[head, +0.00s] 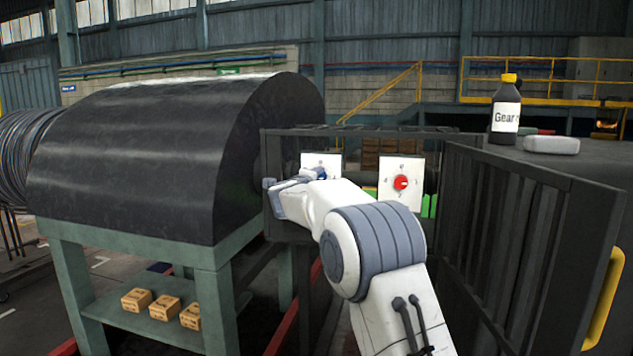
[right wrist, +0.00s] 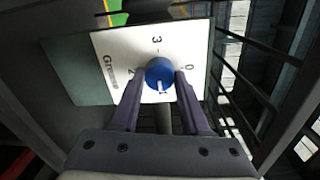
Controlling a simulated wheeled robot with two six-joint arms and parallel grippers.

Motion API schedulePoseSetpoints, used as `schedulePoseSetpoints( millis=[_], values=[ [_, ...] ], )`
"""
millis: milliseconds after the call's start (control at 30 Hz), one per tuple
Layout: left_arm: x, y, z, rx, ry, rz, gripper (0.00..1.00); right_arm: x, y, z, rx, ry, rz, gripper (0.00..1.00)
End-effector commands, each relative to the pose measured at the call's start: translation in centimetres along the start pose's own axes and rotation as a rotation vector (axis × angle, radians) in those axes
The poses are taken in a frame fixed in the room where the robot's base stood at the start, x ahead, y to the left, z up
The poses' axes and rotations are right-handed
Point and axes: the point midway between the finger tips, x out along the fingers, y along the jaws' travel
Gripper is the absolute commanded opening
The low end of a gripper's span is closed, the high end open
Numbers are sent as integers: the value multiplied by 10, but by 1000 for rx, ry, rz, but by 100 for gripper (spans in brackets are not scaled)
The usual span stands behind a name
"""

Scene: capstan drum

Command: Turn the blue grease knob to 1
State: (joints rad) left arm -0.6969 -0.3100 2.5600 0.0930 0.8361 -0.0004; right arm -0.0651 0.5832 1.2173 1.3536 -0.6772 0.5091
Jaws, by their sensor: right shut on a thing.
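The blue grease knob (right wrist: 160,74) sits on a white plate (right wrist: 112,55) marked "Grease". In the right wrist view the 3 is above the knob, a 0 to its right and what looks like a 2 to its left. My right gripper (right wrist: 156,105) is shut on the knob, one finger on each side. In the head view the arm mostly hides the knob; the plate (head: 312,160) shows above it. My left gripper is not in view.
A second white plate with a red knob (head: 401,182) is to the right. An open dark slatted door (head: 520,230) stands at the right. A large black drum cover (head: 150,150) is close on the left. A dark bottle (head: 505,112) stands on a surface at the back right.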

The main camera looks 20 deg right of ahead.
Motion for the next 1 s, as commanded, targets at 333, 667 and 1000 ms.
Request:
schedulePoseSetpoints(
  millis=[333,667,1000],
  values=[
    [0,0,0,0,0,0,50,0,1,1,0,-2,3,57],
    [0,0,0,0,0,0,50,0,1,0,-1,0,1,75],
    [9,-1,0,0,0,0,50,-42,1,1,0,-3,1,75]
  ],
)
